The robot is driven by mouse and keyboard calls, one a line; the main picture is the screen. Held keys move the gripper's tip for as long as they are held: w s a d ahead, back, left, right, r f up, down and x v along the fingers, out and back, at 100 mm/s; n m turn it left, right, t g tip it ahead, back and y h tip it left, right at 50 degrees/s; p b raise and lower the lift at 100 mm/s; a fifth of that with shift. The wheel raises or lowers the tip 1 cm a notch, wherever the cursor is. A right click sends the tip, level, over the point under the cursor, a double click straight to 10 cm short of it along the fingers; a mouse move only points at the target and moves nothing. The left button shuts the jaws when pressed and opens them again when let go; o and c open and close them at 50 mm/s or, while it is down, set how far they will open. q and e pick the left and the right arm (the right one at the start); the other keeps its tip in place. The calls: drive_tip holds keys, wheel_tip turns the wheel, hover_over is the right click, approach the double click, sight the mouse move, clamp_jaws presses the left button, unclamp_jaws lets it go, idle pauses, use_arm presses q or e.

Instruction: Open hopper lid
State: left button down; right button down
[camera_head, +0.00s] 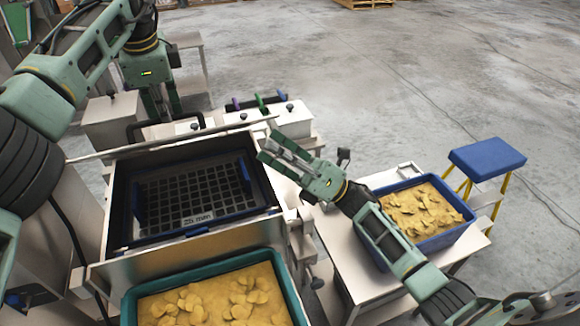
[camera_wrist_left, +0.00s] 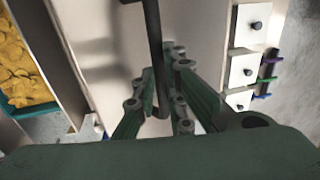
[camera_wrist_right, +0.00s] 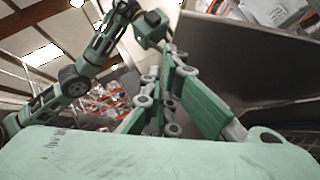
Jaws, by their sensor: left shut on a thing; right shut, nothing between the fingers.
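The hopper (camera_head: 190,271) is a steel box with a dark opening and a black grid inside. Its lid (camera_head: 165,144) stands raised at the hopper's back and shows nearly edge-on in the head view. The lid's flat face fills much of the left wrist view (camera_wrist_left: 110,45) and the right of the right wrist view (camera_wrist_right: 235,60). My left gripper (camera_head: 165,116) is shut on the black bar handle (camera_wrist_left: 154,45) behind the lid. My right gripper (camera_head: 268,148) is shut and empty beside the lid's right end. I cannot tell whether it touches the lid.
A green tub (camera_head: 129,300) of yellow chips stands in front of the hopper. A blue tub (camera_head: 455,232) of chips sits on a steel table (camera_head: 345,262) at right. A blue-topped step stool (camera_head: 487,158) stands beyond.

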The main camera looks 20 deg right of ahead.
use_arm(q)
drive_tip(key=shift+w+a+f, duration=0.15)
drive_tip(key=shift+f, duration=0.15)
use_arm(e)
drive_tip(key=shift+w+r, duration=0.45)
drive_tip(key=shift+r, duration=0.15)
drive_tip(key=shift+r, duration=0.1)
use_arm(q)
drive_tip(key=c, duration=2.2)
unclamp_jaws()
drive_tip(key=shift+o, duration=0.9)
drive_tip(key=shift+w, duration=0.15)
drive_tip(key=shift+o, duration=1.1)
drive_tip(key=shift+w+f, duration=0.3)
drive_tip(key=shift+w, duration=0.35)
drive_tip(key=shift+s+r, duration=0.3)
use_arm(e)
drive_tip(key=shift+w+d+r, duration=0.1)
drive_tip(key=shift+w+r, duration=0.3)
drive_tip(key=shift+w, duration=0.25)
drive_tip(key=shift+w+r, duration=0.35)
drive_tip(key=shift+w, duration=0.25)
